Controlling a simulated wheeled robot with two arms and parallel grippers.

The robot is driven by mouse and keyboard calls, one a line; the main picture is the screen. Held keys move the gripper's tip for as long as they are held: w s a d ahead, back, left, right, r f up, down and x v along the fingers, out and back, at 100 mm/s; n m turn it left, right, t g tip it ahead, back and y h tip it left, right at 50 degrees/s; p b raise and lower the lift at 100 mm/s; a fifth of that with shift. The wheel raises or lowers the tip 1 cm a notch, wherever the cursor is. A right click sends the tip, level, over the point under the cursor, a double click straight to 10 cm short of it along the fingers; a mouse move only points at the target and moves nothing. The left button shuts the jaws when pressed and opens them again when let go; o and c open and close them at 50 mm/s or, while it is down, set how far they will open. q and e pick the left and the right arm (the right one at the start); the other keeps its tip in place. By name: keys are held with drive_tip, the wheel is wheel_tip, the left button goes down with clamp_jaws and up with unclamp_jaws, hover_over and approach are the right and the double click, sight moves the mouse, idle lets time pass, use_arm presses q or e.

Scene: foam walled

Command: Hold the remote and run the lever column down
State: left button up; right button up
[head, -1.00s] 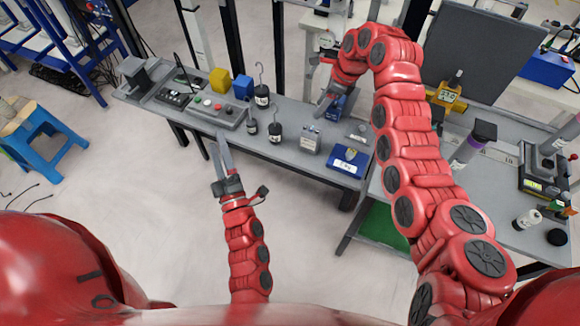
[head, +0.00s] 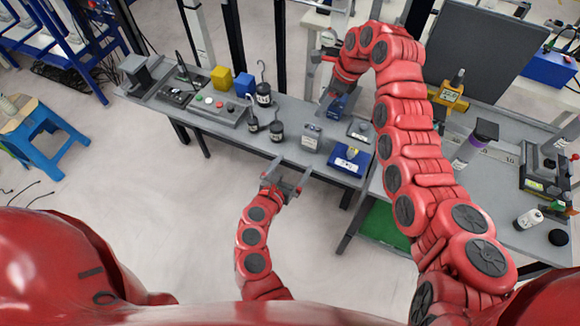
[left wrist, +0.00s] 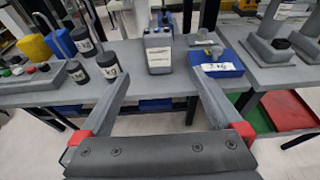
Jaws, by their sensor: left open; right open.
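My left gripper (head: 290,166) is open and empty in front of the bench's near edge. In the left wrist view its fingers spread either side of an upright grey box (left wrist: 158,52), which stands farther off on the bench. That box also shows in the head view (head: 311,136). It may be the remote, but I cannot tell for sure.
The grey bench (head: 215,128) carries a button panel (head: 217,104), yellow (head: 221,78) and blue (head: 243,85) blocks, black hooked weights (head: 263,96) and a blue scale (head: 350,157). A blue stool (head: 40,135) stands left. Floor before the bench is clear.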

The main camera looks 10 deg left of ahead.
sight(310, 139)
use_arm(q)
drive_tip(key=x, duration=1.5)
drive_tip(key=shift+w, duration=0.1)
drive_tip(key=shift+w+d+f, duration=0.1)
drive_tip(key=shift+w+f, duration=0.15)
drive_tip(key=shift+w, duration=0.4)
drive_tip(key=c, duration=1.3)
drive_tip(key=shift+c, duration=0.6)
use_arm(e)
drive_tip(key=shift+c, duration=0.6)
clamp_jaws()
